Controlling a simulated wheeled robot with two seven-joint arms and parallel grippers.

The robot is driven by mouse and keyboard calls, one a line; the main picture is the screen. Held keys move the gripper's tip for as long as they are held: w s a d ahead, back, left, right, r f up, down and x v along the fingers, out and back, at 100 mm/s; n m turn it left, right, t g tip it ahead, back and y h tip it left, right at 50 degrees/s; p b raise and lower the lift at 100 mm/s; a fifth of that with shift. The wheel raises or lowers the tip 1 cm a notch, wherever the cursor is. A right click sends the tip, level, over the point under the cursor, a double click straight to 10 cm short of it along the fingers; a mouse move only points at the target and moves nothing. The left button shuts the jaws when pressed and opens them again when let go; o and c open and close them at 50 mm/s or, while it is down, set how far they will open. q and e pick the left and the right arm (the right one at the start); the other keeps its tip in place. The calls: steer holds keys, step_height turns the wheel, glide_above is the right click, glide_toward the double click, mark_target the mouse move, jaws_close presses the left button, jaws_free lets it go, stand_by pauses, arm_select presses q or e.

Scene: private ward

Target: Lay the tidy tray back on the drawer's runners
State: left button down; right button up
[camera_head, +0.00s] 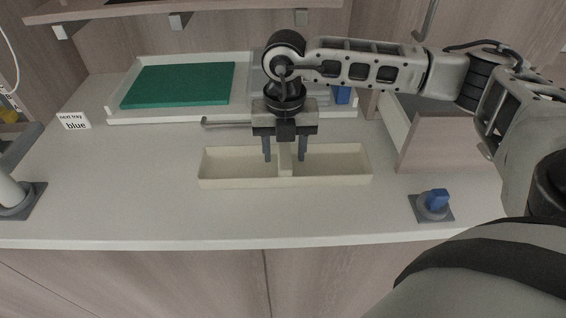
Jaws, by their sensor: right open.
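The tidy tray (235,182), cream and long with two compartments and a middle divider, lies flat on the counter. My right gripper (285,158) points down over its middle. The jaws are open, with one finger on each side of the divider; I cannot tell whether they touch it. The drawer (448,145) stands pulled out at the right, with a wood front and a pale side wall. Its runners cannot be made out, and my right arm covers part of it. My left gripper is not in view.
A white tray (118,116) with a green pad (180,85) lies behind. A small sign (74,121) reads "next tray blue". A blue knob (437,198) on a grey base stands front right. A grey fixture (28,208) stands at left. The counter's front strip (150,222) is clear.

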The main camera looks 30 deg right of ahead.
mark_target(284, 149)
jaws_close()
steer(key=shift+r, duration=0.1)
steer(key=shift+r+p, duration=2.05)
steer(key=shift+r, duration=0.95)
